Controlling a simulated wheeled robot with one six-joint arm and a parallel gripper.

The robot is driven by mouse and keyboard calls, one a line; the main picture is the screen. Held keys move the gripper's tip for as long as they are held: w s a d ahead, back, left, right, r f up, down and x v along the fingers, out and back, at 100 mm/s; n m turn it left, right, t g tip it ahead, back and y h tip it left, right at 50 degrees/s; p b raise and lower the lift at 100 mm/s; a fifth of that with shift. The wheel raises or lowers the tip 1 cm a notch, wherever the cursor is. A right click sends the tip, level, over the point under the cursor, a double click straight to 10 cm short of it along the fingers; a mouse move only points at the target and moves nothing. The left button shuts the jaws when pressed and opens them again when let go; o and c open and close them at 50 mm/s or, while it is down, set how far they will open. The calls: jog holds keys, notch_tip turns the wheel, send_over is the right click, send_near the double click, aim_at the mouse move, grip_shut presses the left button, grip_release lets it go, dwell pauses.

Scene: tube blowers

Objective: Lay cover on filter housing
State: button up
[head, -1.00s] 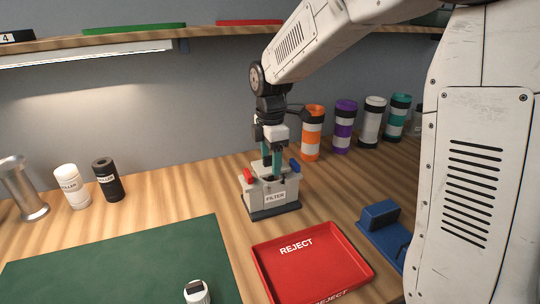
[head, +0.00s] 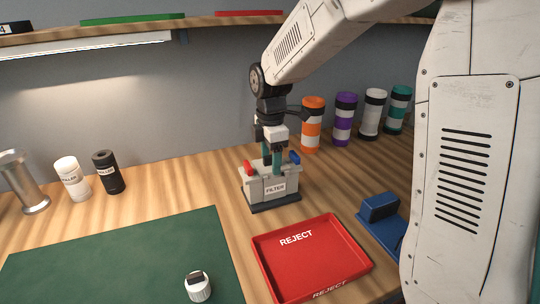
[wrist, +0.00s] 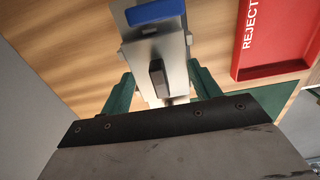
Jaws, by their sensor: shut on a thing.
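The filter housing (head: 275,188) is a light grey box on a dark base, labelled FILTER, standing upright on the wooden bench. It has a red latch (head: 249,168) on the left and a blue latch (head: 294,157) on the right. My gripper (head: 272,168) points down over its middle, with teal fingers shut on the dark handle (wrist: 158,78) of the cover. In the wrist view the pale grey cover (wrist: 158,48) lies along the housing top, by the blue latch. It appears to be at the housing's rim; full contact cannot be told.
A red REJECT tray (head: 312,258) lies in front of the housing, and a blue fixture (head: 383,220) stands to the right. A green mat (head: 120,265) with a small white item (head: 198,287) is at front left. Several banded canisters (head: 342,119) stand behind right.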

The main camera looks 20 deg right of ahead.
jog(key=o, duration=1.1)
jog(key=shift+r, duration=0.1)
notch_tip(320, 180, up, 8)
jog(key=shift+f, duration=0.15)
